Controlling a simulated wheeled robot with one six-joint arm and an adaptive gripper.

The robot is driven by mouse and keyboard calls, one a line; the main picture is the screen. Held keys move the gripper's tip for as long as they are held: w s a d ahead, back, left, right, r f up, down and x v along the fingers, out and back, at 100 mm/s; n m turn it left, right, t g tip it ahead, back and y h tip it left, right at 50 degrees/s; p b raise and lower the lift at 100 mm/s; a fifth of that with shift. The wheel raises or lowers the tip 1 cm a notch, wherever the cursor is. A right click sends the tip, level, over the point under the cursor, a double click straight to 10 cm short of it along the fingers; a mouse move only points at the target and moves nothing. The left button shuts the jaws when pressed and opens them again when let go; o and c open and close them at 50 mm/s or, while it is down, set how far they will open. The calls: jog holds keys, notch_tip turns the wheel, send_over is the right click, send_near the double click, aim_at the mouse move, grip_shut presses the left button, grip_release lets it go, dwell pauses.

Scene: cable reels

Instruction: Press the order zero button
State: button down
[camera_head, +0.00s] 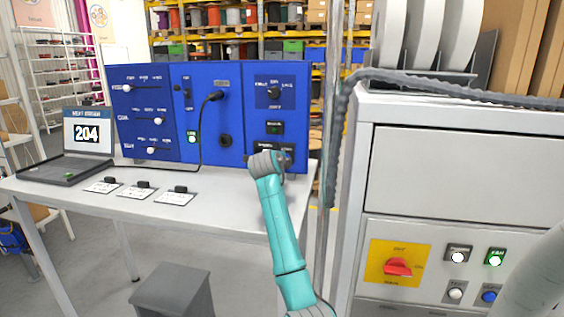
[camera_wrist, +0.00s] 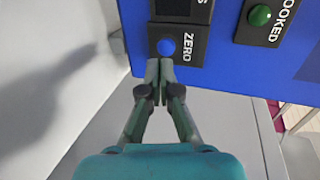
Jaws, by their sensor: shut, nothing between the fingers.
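The zero button (camera_wrist: 166,47) is a round blue button on a dark plate marked ZERO, fixed to a blue panel (camera_wrist: 225,68). My gripper (camera_wrist: 160,68) is shut and empty in the wrist view. Its fingertips overlap the lower edge of the ZERO plate, just below the button; I cannot tell whether they touch the plate. In the head view the blue panel (camera_head: 220,100) stands at the back of a grey table, and my arm's end hides its lower right part, including the zero button.
A green button (camera_wrist: 260,15) sits right of the zero button. A laptop (camera_head: 87,135) showing 204 and several small labelled cards with dark pieces lie on the table (camera_head: 230,190). A grey cabinet (camera_head: 450,180) with a red switch (camera_head: 397,267) stands close on the right.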

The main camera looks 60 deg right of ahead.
jog(key=v, duration=0.8)
jog(key=shift+a, duration=0.4)
jog(key=shift+r, duration=0.1)
